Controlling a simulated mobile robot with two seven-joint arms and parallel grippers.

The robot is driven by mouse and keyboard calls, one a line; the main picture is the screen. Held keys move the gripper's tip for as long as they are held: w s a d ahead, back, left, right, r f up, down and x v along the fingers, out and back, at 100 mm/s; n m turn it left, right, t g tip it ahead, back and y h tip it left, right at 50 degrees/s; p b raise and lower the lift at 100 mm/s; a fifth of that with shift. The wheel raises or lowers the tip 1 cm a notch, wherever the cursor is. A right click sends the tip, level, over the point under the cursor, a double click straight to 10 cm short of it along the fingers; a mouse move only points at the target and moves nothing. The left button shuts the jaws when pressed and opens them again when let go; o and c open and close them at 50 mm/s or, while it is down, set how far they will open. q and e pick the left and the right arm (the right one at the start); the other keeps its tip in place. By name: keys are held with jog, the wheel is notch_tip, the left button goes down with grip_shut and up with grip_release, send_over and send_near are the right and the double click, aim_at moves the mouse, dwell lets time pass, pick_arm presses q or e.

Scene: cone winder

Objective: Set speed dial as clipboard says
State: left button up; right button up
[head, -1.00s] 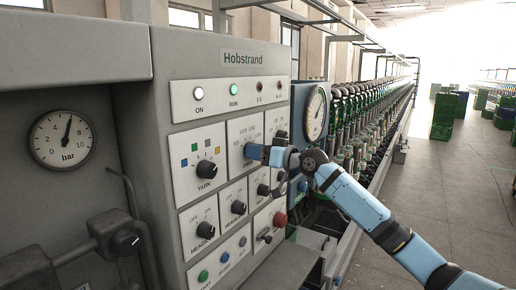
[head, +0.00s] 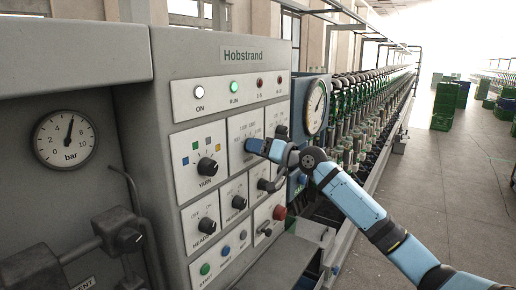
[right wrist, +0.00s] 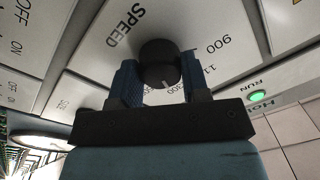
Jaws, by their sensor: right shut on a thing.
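The speed dial is a black round knob (right wrist: 158,62) on a light plate marked SPEED, seen in the right wrist view. Numbers ring it; 900 is readable, others are partly covered. A short pale mark on the knob faces the gripper's palm, near the partly hidden numbers. My right gripper (right wrist: 160,84) is shut on the knob, one blue finger on each side. In the head view my right gripper (head: 259,147) reaches the plate (head: 238,130) from the right and hides the knob. The clipboard and my left gripper are not in view.
The grey Hobstrand panel (head: 195,65) carries other knobs close by, including the yarn knob (head: 207,166), and a red button (head: 279,212). A round gauge (head: 316,107) stands just right of the plate.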

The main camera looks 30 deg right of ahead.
jog(key=o, duration=0.9)
jog(key=b+v, duration=0.5)
jog(key=v, duration=0.8)
jog(key=shift+s+d, duration=0.15)
jog(key=shift+s, duration=0.2)
jog(key=shift+f, duration=0.1)
